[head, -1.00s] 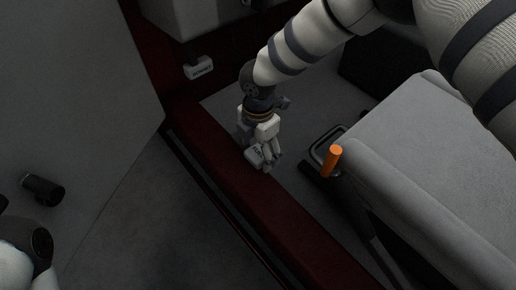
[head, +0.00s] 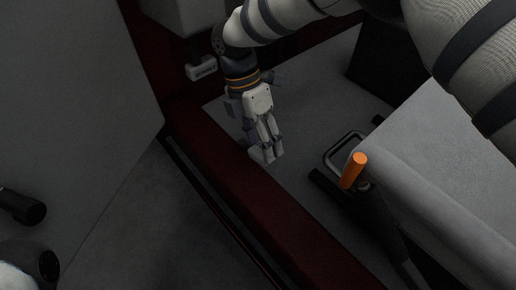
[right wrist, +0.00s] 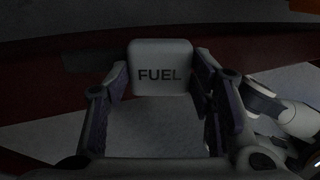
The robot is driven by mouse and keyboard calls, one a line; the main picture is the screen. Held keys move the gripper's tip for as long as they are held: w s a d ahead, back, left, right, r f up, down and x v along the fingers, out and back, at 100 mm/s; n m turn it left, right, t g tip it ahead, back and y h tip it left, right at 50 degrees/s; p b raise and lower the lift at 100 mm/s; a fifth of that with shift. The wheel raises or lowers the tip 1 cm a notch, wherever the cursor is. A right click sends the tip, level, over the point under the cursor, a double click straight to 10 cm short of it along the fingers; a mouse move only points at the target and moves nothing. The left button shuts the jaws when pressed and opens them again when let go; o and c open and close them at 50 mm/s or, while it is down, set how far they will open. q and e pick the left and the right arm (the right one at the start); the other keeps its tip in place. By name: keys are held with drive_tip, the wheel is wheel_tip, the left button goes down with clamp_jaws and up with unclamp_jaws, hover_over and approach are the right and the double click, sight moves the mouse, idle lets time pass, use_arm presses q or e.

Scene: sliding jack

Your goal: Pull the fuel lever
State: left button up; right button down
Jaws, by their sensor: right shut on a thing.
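The fuel lever (right wrist: 160,68) is a pale block marked FUEL in the right wrist view, between my right gripper's two fingers (right wrist: 160,90). In the head view the fuel lever (head: 262,155) is a small pale block beside the dark red sill, mostly covered by the fingers. My right gripper (head: 268,146) points down there and is shut on it. My left gripper cannot be seen; only part of my left arm shows at the lower left.
A second pale labelled lever (head: 202,70) hangs under the dash. The open door panel (head: 70,80) is at left.

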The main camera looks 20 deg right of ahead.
drive_tip(key=shift+w, duration=0.2)
drive_tip(key=shift+r, duration=0.15)
drive_tip(key=c, duration=0.7)
unclamp_jaws()
drive_tip(key=v, duration=0.7)
drive_tip(key=shift+r, duration=0.25)
